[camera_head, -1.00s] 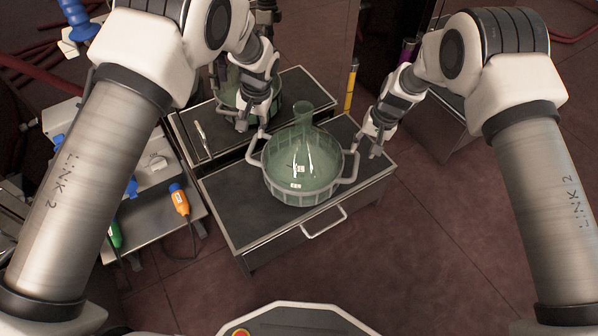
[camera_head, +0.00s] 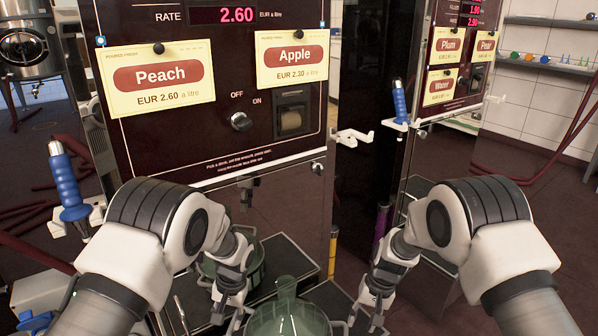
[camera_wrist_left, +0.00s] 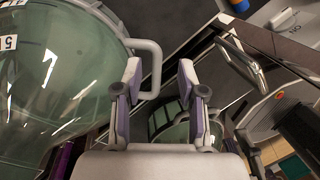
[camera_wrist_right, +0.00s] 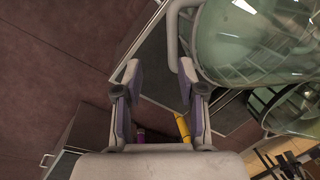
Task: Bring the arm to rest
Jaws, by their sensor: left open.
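A large green glass flask (camera_head: 287,316) in a grey carrier with two side handles stands on the dark-topped cabinet, cut by the lower edge of the head view. My left gripper (camera_head: 228,316) is by its left handle. In the left wrist view its jaws (camera_wrist_left: 160,72) are open, with the handle (camera_wrist_left: 153,68) seen between them, beside one finger. My right gripper (camera_head: 367,315) is by the other handle. In the right wrist view its jaws (camera_wrist_right: 159,76) are apart, and the handle (camera_wrist_right: 171,42) passes near one fingertip. Contact with either handle cannot be told.
A dark pump panel (camera_head: 215,90) with Peach and Apple cards stands ahead. A second flask (camera_head: 249,262) sits below it. A blue-handled nozzle (camera_head: 64,183) hangs at left. Another pump (camera_head: 455,60) stands at right. Open floor (camera_head: 520,155) lies to the right.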

